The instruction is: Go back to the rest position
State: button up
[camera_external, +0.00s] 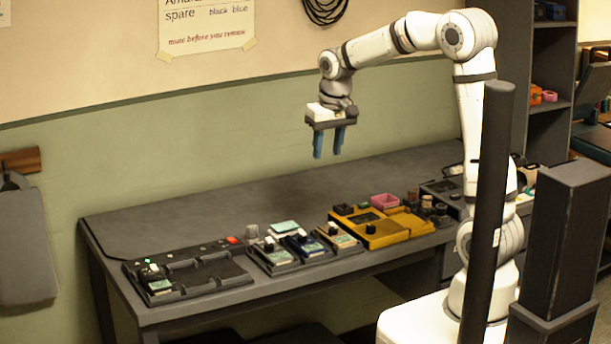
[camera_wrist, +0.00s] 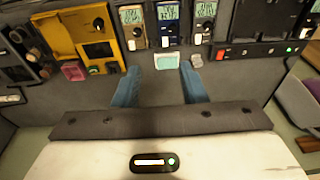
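My gripper (camera_external: 328,143) hangs above the back half of the grey table (camera_external: 190,213), pointing down. Its two blue fingers are spread apart with nothing between them. In the wrist view, the fingers of my gripper (camera_wrist: 159,90) also stand apart and empty. Beyond the fingertips lies a pale green card or pad (camera_wrist: 167,61) on the table.
On the table stand a dark tray (camera_external: 235,270), several small display modules (camera_external: 303,244), a yellow panel (camera_external: 405,222) and a pink box (camera_external: 384,201). A dark post (camera_external: 490,200) stands in front of my arm. The table's back left is clear.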

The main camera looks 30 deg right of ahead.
jog(key=s+d+t, duration=0.1)
jog(key=s+d, duration=0.4)
jog(key=s, duration=0.6)
jog(key=s+d, duration=0.4)
jog(key=s, duration=0.7)
notch_tip(320, 180, down, 36)
jog(key=g+b, duration=0.1)
jog(key=b, duration=3)
jog(key=shift+d+f+g+b, duration=0.15)
jog(key=shift+g+b, duration=0.25)
jog(key=shift+s, duration=0.15)
